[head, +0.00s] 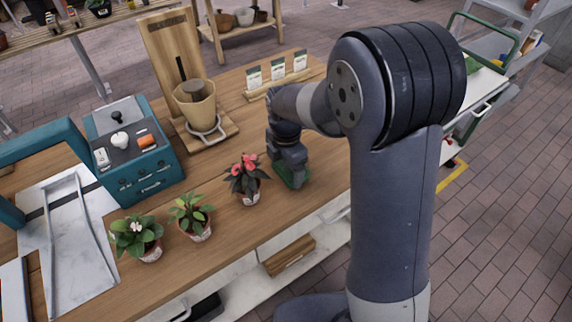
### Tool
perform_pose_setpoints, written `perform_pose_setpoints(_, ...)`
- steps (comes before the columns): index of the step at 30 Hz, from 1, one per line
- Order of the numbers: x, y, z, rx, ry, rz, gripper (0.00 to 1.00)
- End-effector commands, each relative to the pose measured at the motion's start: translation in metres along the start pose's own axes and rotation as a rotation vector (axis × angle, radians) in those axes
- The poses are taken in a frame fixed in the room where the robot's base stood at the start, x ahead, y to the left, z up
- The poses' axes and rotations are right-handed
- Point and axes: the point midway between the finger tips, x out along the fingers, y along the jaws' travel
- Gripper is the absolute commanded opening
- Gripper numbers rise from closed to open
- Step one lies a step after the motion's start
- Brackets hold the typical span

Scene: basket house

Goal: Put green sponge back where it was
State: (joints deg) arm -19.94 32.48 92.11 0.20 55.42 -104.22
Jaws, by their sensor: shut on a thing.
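My gripper (290,162) points down over the wooden table (235,222), to the right of the pink-flowered potted plant. It is shut on the green sponge (289,180), which shows as a green patch at the fingertips. The gripper hides much of the sponge. I cannot tell whether the sponge touches the table top or is just above it.
A pink-flowered plant (247,181) stands close left of my gripper, with two more potted plants (191,217) (137,239) farther left. A wooden stand with a pot (196,101), a teal machine (135,160) and a card rack (278,86) stand behind. Bare wood surrounds the gripper's front.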

Motion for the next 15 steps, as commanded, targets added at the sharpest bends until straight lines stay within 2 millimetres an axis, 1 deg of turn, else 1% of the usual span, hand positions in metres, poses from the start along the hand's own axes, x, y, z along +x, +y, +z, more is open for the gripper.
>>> perform_pose_setpoints(4, 0.0047, 0.0, 0.0, 0.0, 0.0, 0.0, 0.64)
perform_pose_setpoints(5, 0.0032, 0.0, 0.0, 0.0, 0.0, 0.0, 0.87)
perform_pose_setpoints(9, 0.003, -0.0001, 0.0, 0.0, 0.0, 0.0, 0.99)
perform_pose_setpoints(10, 0.0029, -0.0001, 0.0, 0.0, 0.0, 0.0, 1.0)
perform_pose_setpoints(15, 0.0028, -0.0001, 0.0, 0.0, 0.0, 0.0, 1.0)
